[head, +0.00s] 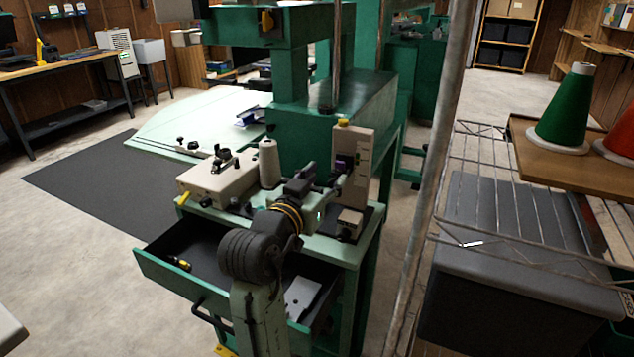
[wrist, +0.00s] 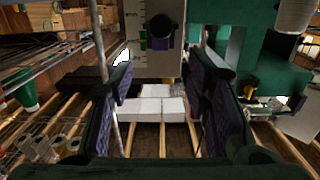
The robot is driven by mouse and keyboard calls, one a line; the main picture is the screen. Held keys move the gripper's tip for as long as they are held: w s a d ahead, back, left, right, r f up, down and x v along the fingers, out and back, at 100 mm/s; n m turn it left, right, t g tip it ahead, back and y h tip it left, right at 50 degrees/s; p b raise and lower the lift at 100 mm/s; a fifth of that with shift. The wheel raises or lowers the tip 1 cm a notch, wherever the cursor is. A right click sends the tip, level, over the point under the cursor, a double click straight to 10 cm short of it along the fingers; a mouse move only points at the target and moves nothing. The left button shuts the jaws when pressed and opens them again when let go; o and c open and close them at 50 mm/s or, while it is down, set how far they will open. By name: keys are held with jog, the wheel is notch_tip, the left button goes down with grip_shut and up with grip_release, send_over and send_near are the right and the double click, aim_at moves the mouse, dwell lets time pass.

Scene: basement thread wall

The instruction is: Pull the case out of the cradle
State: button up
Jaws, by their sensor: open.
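A beige upright unit (head: 353,155) stands on the green machine table. A small dark purple piece, which looks like the case (head: 344,164), sits on its front. In the wrist view the purple, round-ended case (wrist: 161,27) shows against the beige panel (wrist: 142,62), near the top middle. A dark part around it may be the cradle, but I cannot tell their border. My gripper (head: 330,184) is close to the front of the unit in the head view. In the wrist view my gripper (wrist: 161,82) is open, with nothing between its fingers; the case appears above the gap.
A beige winder-like box (head: 220,180) and a white thread cone (head: 269,163) stand left of my arm. A drawer (head: 212,258) hangs open below. A metal post (head: 437,150) and wire shelf (head: 485,190) are at right. A green cone (head: 563,110) stands on a board.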

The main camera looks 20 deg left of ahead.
aim_at(340, 163)
jog(key=w+p, duration=0.1)
jog(key=w, duration=0.7)
jog(key=shift+d+f+p, duration=0.1)
jog(key=shift+f+p, duration=0.1)
jog(key=shift+p, duration=0.2)
jog(key=shift+c, duration=0.5)
jog(key=c, duration=1)
jog(key=o, duration=1.1)
jog(key=shift+d, duration=0.15)
jog(key=shift+s, duration=0.15)
